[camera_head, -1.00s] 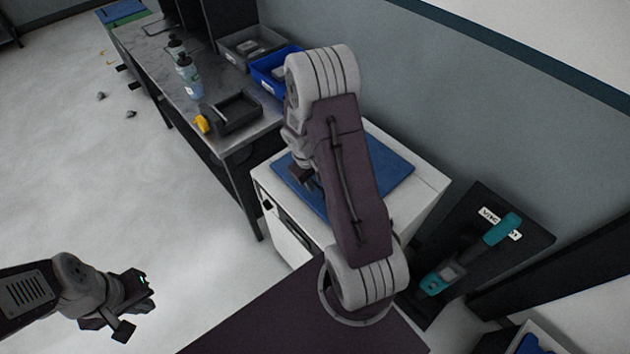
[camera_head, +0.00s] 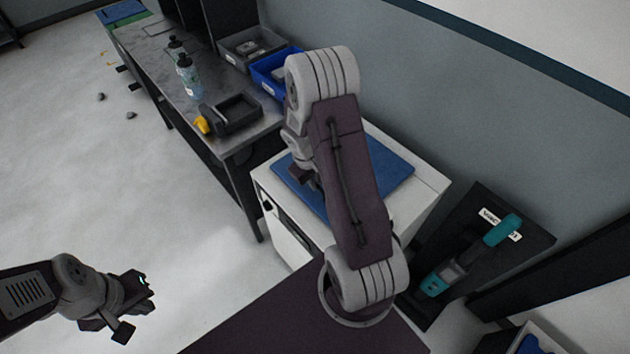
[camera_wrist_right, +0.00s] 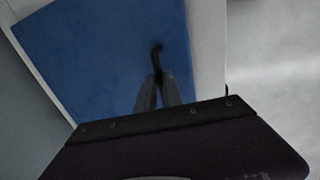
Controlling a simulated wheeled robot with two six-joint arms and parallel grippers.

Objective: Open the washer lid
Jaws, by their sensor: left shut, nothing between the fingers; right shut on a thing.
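The washer is a white box (camera_head: 421,203) with a flat blue lid (camera_head: 390,172) on top. The lid lies level with the top in the head view and also fills much of the right wrist view (camera_wrist_right: 95,50). A dark curved handle (camera_wrist_right: 156,54) stands at the lid's edge. My right gripper (camera_wrist_right: 158,80) is shut on this handle; in the head view its fingers (camera_head: 312,184) are partly hidden by my arm. My left gripper (camera_head: 140,308) is shut and empty, low at the left over the floor, well away from the washer.
A dark workbench (camera_head: 180,75) with bottles (camera_head: 188,78), a black tray (camera_head: 232,113) and a blue bin (camera_head: 272,72) stands beside the washer. A wall is behind. A black panel with a teal tool (camera_head: 470,255) is at the right. The floor at left is open.

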